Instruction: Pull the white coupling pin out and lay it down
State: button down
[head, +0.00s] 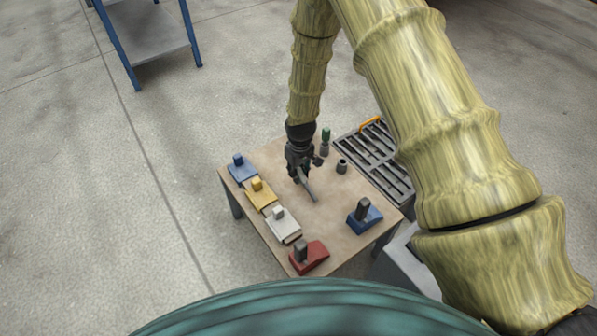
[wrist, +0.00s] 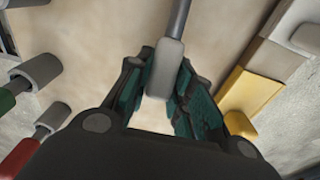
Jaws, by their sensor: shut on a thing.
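My gripper (head: 300,174) is low over the middle of the brown table (head: 335,222). In the wrist view its fingers (wrist: 160,72) are shut on the pale grey-white handle of the white coupling pin (wrist: 166,62). The pin's metal shank points away from the fingers. In the head view the pin (head: 309,190) is clear of any socket, its shank slanting down toward the lower right. I cannot tell whether its tip touches the table.
A green-handled pin (head: 325,136) stands in a socket behind; the wrist view also shows a red-handled one (wrist: 20,158). Blue (head: 243,172), yellow (head: 261,199), white (head: 284,226) and red blocks (head: 312,258) line the left. Another blue block (head: 368,219) is at right. The table's centre front is clear.

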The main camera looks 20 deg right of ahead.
jog(key=c, duration=1.2)
grip_release()
jog(key=shift+o, duration=0.2)
notch_tip(320, 180, up, 12)
jog(key=shift+s, duration=0.35)
jog(key=shift+d, duration=0.1)
